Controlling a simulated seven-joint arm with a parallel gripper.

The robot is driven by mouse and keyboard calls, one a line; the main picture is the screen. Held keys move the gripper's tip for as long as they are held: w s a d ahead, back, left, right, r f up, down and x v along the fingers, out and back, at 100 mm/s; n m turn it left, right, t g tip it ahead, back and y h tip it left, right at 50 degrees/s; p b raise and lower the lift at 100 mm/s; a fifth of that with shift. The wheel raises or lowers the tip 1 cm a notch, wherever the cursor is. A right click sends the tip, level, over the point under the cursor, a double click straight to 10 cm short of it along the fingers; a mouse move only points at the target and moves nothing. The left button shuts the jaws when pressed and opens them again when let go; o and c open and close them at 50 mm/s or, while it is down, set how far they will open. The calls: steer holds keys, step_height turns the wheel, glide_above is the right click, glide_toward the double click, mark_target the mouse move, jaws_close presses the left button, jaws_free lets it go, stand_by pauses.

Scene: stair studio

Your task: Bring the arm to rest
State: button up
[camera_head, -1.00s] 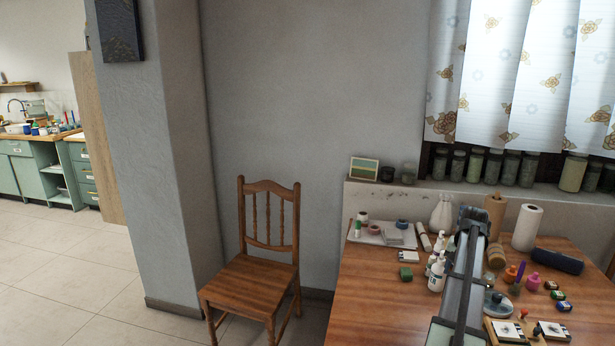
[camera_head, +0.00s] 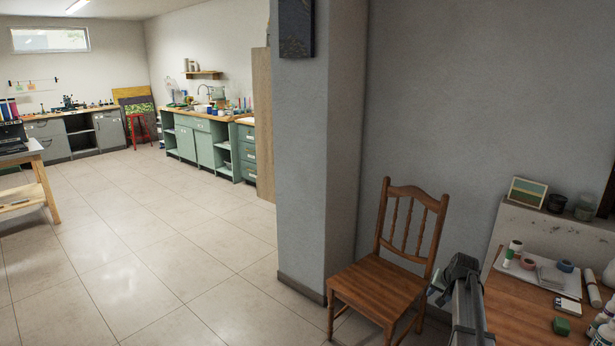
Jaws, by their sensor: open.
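Part of my own arm (camera_head: 467,310) rises from the bottom edge at the right of the head view. It is a grey link with a dark joint (camera_head: 458,270) at its upper end. It stands in front of the left edge of the wooden table (camera_head: 510,318) and beside the wooden chair (camera_head: 380,285). I can make out no gripper fingers, and I see nothing held.
The table carries a white tray (camera_head: 530,272), a green block (camera_head: 561,326) and white bottles at the right edge. A grey pillar (camera_head: 315,150) stands left of the chair. Open tiled floor (camera_head: 150,260) spreads left, towards green cabinets (camera_head: 200,145) and a workbench (camera_head: 30,165).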

steer(key=w+a+f+n+y, duration=0.1)
steer(key=a+f, duration=0.3)
steer(key=a, duration=0.3)
steer(key=a+f+n, duration=0.1)
steer(key=a+f, duration=0.2)
steer(key=a, duration=0.3)
steer(key=s+a+f+n+g, duration=0.1)
steer(key=s+a+f+g, duration=0.1)
steer(key=s+a+f, duration=0.45)
steer(key=s+a+f+g, duration=0.2)
steer(key=s+a+f, duration=0.2)
steer(key=s+f, duration=0.45)
steer(key=s+a+f+n+g, duration=0.2)
steer(key=s+a+f+g, duration=0.3)
steer(key=s+f, duration=0.9)
steer(key=s+a+f+n+g, duration=0.1)
steer(key=s+a, duration=0.1)
steer(key=s, duration=1)
steer(key=s+a+f+g, duration=0.2)
steer(key=s, duration=1)
steer(key=shift+a+n+h, duration=0.2)
steer(key=shift+n+h, duration=0.2)
